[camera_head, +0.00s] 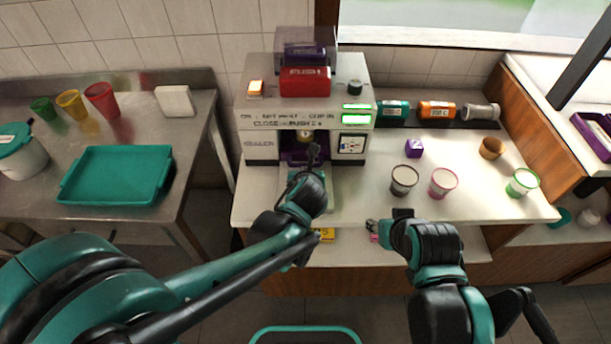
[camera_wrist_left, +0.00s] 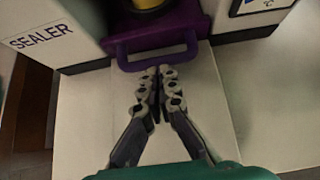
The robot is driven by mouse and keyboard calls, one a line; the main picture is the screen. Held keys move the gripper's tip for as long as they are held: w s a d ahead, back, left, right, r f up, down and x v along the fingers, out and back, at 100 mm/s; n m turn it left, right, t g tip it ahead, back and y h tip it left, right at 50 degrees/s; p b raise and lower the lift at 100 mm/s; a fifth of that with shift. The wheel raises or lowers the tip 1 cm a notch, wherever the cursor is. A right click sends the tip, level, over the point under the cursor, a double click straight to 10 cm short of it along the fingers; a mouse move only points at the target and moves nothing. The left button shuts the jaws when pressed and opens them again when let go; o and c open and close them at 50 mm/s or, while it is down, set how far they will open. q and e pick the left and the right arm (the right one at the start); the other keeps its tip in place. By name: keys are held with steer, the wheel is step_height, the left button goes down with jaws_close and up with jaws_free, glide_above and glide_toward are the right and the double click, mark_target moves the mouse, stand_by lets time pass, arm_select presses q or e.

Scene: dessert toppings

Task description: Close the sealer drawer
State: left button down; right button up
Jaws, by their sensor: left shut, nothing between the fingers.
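The sealer (camera_head: 262,135) is a white machine with a red block on top, standing on the counter. Its purple drawer (camera_head: 292,157) sits low in the front opening, mostly hidden behind my left gripper. In the left wrist view the drawer's purple handle (camera_wrist_left: 125,56) spans the opening, and part of a yellowish round thing (camera_wrist_left: 150,4) shows above the drawer. My left gripper (camera_head: 313,152) is shut and empty, its fingertips (camera_wrist_left: 159,72) right at the handle's middle; contact is unclear. My right gripper (camera_head: 372,230) is near the counter's front edge; its finger state is unclear.
Two dark and pink-rimmed cups (camera_head: 404,181) (camera_head: 442,183), a green-rimmed cup (camera_head: 522,183) and a purple cube (camera_head: 413,148) stand right of the sealer. Bottles lie behind them. A teal tray (camera_head: 117,176) is on the left metal table (camera_head: 190,120).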

arm_select(q)
steer(key=shift+w+r, duration=0.2)
steer(key=shift+s+r, duration=0.1)
steer(key=shift+s+r, duration=0.1)
steer(key=shift+r, duration=0.1)
steer(key=v, duration=1.1)
steer(key=shift+s+f, duration=0.2)
steer(key=shift+s, duration=0.25)
steer(key=s+a+f+n+g, duration=0.1)
steer(key=s+a+n, duration=0.2)
steer(key=n, duration=0.9)
steer(key=s+a+f+n+g, duration=0.1)
steer(key=s+a+n, duration=0.1)
steer(key=a+n, duration=0.7)
steer(key=s+a+f+n, duration=0.2)
steer(key=a+n, duration=0.4)
steer(key=n, duration=0.8)
steer(key=shift+s+n+g, duration=0.4)
steer(key=shift+s, duration=0.4)
